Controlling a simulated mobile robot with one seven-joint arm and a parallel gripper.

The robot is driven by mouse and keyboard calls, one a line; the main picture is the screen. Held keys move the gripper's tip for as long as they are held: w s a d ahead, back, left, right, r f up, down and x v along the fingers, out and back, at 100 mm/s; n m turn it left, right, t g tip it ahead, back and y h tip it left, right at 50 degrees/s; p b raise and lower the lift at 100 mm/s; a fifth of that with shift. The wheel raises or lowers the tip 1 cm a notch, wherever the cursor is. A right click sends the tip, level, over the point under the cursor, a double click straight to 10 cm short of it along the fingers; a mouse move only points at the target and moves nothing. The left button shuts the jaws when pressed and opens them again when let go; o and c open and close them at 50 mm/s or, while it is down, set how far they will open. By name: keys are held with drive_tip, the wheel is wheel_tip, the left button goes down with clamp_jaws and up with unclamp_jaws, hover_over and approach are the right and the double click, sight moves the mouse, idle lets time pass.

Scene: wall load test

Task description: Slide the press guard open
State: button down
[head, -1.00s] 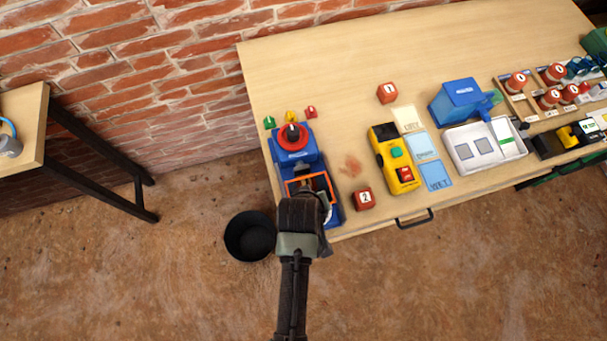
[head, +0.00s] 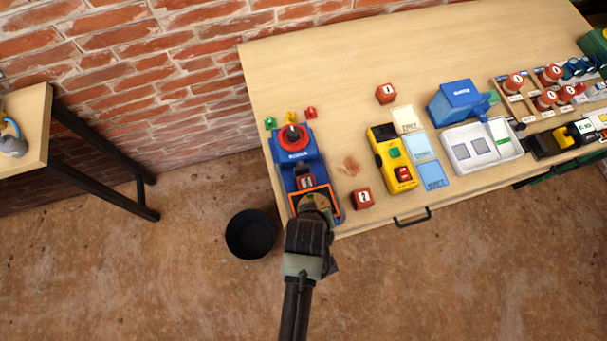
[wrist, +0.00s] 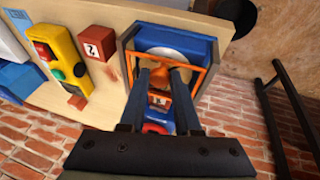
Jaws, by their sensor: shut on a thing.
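The blue press (head: 305,174) with a red round knob (head: 292,138) stands at the left end of the wooden table. Its guard is an orange frame (head: 327,190) over the front part of the press; in the wrist view the guard (wrist: 205,68) surrounds a white disc (wrist: 172,53) on the blue base. My gripper (head: 315,205) is over the front of the press, coming from the table's front side. In the wrist view its two fingers (wrist: 167,75) are shut on an orange part of the guard. The fingers partly hide what they hold.
A red block marked 2 (head: 362,197) stands close to the right of the press. The yellow device (head: 392,160) is farther right. A black bin (head: 251,234) stands on the floor at left. Small green, yellow and red pieces (head: 291,115) lie behind the press.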

drive_tip(key=shift+s+d, duration=0.25)
drive_tip(key=shift+s, duration=0.05)
drive_tip(key=c, duration=0.7)
unclamp_jaws()
drive_tip(key=shift+a, duration=0.1)
wheel_tip(320, 180, up, 7)
drive_tip(key=p, duration=0.7)
drive_tip(key=shift+p, duration=0.3)
